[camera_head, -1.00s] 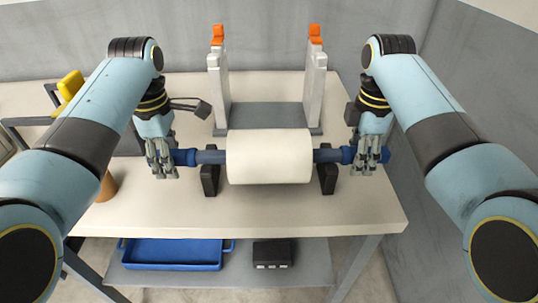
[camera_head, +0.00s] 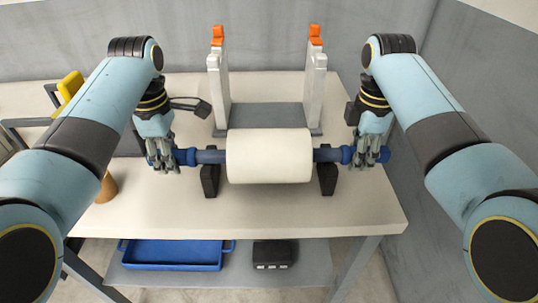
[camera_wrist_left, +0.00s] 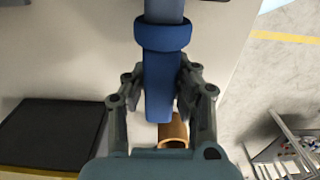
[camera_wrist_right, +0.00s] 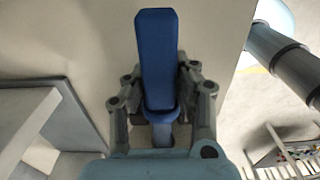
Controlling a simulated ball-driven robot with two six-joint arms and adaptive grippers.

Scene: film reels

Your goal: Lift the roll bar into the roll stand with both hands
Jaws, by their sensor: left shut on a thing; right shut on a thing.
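The roll bar (camera_head: 212,157) is a blue-grey bar with a thick white roll (camera_head: 269,157) around its middle and blue ends. It lies level at two black cradle blocks (camera_head: 210,180) on the table; I cannot tell whether it touches them. My left gripper (camera_head: 164,157) is shut on the bar's left blue end, also seen in the left wrist view (camera_wrist_left: 161,85). My right gripper (camera_head: 368,157) is shut on the right blue end, also seen in the right wrist view (camera_wrist_right: 156,70). The roll stand (camera_head: 268,116), with two pale uprights and orange tops (camera_head: 217,34), stands behind the roll.
The white table (camera_head: 270,212) is clear in front of the roll. A brown cylindrical thing (camera_head: 108,187) stands near my left forearm. A blue tray (camera_head: 172,254) and a black box (camera_head: 273,253) sit on the shelf below. A grey wall rises behind the stand.

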